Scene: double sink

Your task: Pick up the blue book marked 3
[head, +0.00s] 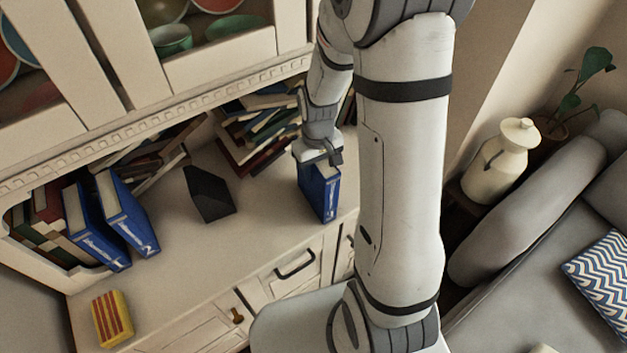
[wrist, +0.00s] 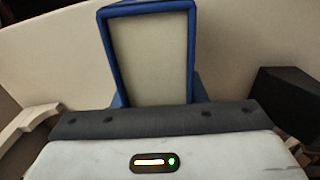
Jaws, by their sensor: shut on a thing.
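A blue book (head: 319,192) is upright under my gripper (head: 320,160) in the head view, near the front edge of the cabinet top. White lettering runs down its spine, but its number is too small to read. My gripper is shut on its upper end. I cannot tell whether its bottom touches the surface. In the wrist view, the blue book (wrist: 147,55) shows pale page edges framed by blue covers, just beyond the gripper body. Two more blue books, marked 1 (head: 90,232) and 2 (head: 126,215), lean at the left of the cabinet top.
A black angular block (head: 208,194) stands between the blue books. Piled books (head: 255,130) lie behind. A red-and-yellow striped box (head: 112,319) is at the front left. The cabinet top (head: 200,250) is clear in front. A sofa and a cream jug (head: 497,162) are at right.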

